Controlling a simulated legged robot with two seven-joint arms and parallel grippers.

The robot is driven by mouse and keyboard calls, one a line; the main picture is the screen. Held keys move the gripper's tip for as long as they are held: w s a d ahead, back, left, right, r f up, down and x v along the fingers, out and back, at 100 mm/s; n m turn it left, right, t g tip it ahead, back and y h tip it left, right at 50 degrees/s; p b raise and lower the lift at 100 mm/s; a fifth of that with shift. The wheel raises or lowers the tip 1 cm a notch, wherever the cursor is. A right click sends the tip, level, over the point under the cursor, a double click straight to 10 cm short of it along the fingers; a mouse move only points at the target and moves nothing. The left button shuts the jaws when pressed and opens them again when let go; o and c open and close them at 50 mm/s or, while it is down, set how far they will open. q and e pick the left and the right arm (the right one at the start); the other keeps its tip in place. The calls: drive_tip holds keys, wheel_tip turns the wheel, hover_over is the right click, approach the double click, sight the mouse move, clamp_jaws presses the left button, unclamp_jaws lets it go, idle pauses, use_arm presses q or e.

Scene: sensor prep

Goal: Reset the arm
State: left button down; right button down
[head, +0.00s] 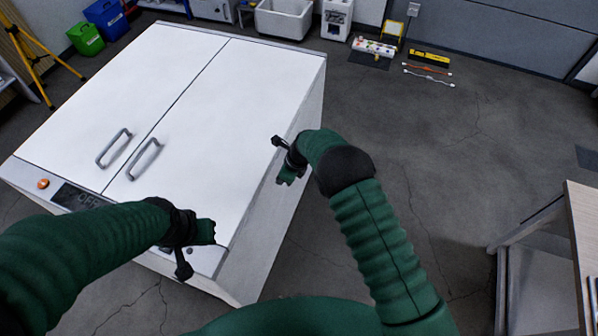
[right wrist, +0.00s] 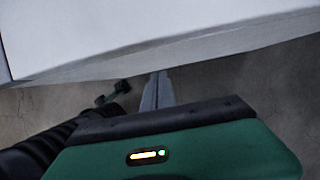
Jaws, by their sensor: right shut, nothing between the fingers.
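My right arm reaches in from the lower right in the head view. Its gripper (head: 286,178) is beside the right edge of the white cabinet (head: 235,105). In the right wrist view, the two grey fingers (right wrist: 157,92) are together with nothing between them, and the cabinet's pale edge is ahead of them. My left arm comes in from the left, low over the cabinet's front. Its gripper (head: 206,233) is near the cabinet's front right corner; its fingers are too small to tell open from shut. Neither gripper is seen holding anything.
The cabinet has two closed doors with grey handles (head: 143,160), an orange button (head: 43,184) and a display (head: 75,197). A wooden-topped table (head: 580,215) stands at the right.

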drive_tip(key=s+d+r+n+h+b, duration=0.2)
drive_tip(key=s+d+r+n+b, duration=0.2)
drive_tip(key=s+d+r+n, duration=0.75)
drive_tip(key=s+d+n+h, duration=0.1)
drive_tip(key=s+d+n, duration=0.3)
drive_tip(key=s+n, duration=0.2)
drive_tip(key=s+d+r+n+h+b, duration=0.1)
drive_tip(key=s+d+n, duration=0.4)
drive_tip(key=s, duration=0.4)
drive_tip(key=shift+s+r+n+t+b, duration=0.2)
drive_tip(key=shift+r+n+t+b, duration=0.1)
drive_tip(key=shift+n+t, duration=0.1)
drive_tip(key=shift+d, duration=0.15)
drive_tip(key=shift+w, duration=0.1)
